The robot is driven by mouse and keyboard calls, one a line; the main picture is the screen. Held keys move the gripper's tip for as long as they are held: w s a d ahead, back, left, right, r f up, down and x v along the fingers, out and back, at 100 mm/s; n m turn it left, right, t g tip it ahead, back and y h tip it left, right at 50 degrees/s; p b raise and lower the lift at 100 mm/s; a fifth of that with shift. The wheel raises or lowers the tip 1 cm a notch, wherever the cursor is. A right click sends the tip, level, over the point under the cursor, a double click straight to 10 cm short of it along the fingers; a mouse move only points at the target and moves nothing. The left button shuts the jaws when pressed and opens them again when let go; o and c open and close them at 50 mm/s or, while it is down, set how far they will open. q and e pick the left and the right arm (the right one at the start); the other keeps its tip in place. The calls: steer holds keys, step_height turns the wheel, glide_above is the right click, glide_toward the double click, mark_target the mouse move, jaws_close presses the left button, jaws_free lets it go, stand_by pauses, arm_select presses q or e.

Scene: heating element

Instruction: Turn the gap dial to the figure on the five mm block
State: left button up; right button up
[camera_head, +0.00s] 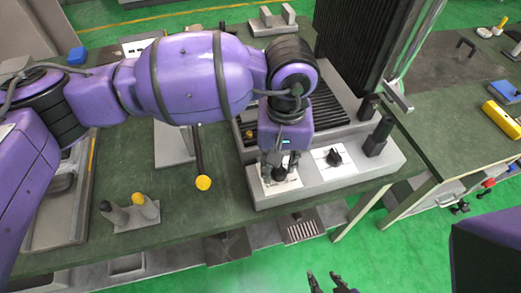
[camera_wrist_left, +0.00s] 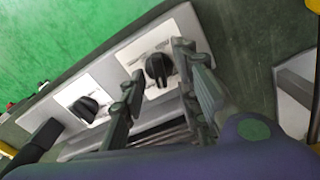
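Two black dials on white plates sit on the front of the grey machine. The left dial (camera_head: 279,173) is partly hidden by my left gripper (camera_head: 278,168); the other dial (camera_head: 334,158) is uncovered. In the left wrist view, the near dial (camera_wrist_left: 159,67) lies between the spread fingertips of my left gripper (camera_wrist_left: 158,68), with gaps visible beside it. The other dial (camera_wrist_left: 88,107) shows further left. Figures on the plates are too small to read. My right gripper (camera_head: 327,283) is empty, fingers apart, at the bottom edge. No block's figure is readable, so I cannot identify the five mm block.
The machine base (camera_head: 370,165) stands on a green bench (camera_head: 215,225). A black post (camera_head: 379,135) rises right of the dials. A yellow-ended bar (camera_head: 203,183) and a stand with rounded handles (camera_head: 132,213) lie left. A blue block (camera_head: 77,56) and grey blocks (camera_head: 272,21) are further back.

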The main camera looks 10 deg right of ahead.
arm_select(q)
steer(key=shift+d+f, duration=0.1)
steer(key=shift+f, duration=0.65)
jaws_close()
